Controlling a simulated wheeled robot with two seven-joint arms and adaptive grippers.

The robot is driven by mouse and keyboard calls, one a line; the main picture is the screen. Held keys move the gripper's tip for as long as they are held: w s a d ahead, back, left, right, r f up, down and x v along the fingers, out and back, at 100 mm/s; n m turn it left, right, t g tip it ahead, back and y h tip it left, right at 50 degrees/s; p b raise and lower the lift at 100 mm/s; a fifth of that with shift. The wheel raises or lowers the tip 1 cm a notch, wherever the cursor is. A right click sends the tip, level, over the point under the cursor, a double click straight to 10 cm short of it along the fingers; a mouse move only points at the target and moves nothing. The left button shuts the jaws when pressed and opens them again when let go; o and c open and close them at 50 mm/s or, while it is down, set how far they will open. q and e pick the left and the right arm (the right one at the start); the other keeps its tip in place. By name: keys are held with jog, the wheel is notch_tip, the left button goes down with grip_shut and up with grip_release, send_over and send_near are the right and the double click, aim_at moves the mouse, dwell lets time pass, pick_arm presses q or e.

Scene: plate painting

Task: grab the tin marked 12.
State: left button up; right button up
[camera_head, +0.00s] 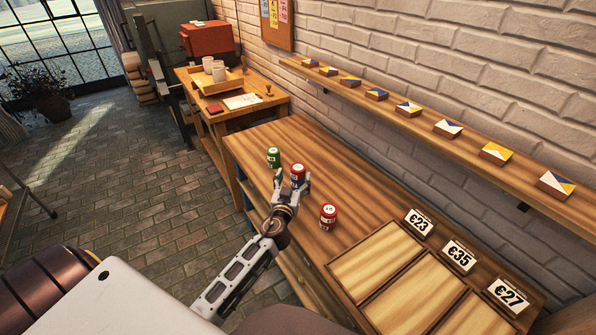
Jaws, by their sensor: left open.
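Three small tins stand on the striped wooden bench. A green tin (273,156) is farthest left. A red tin (298,171) with a bluish lower part is just right of it. Another red tin (328,217) stands nearer, on the right. Their label numbers are too small to read, so I cannot tell which is marked 12. My left gripper (293,181) is open, its fingers on either side of the middle tin's lower part in the picture. I cannot tell whether they touch it. My right gripper is not in view.
Three framed panels (378,262) with price cards (418,223) lie on the bench at the right. A wall shelf (360,96) holds several small painted blocks. A second table (262,113) with a wooden tray (209,86) stands behind.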

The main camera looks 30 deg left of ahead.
pick_arm(q)
jog(key=shift+w+a, duration=0.15)
jog(key=shift+w, duration=0.45)
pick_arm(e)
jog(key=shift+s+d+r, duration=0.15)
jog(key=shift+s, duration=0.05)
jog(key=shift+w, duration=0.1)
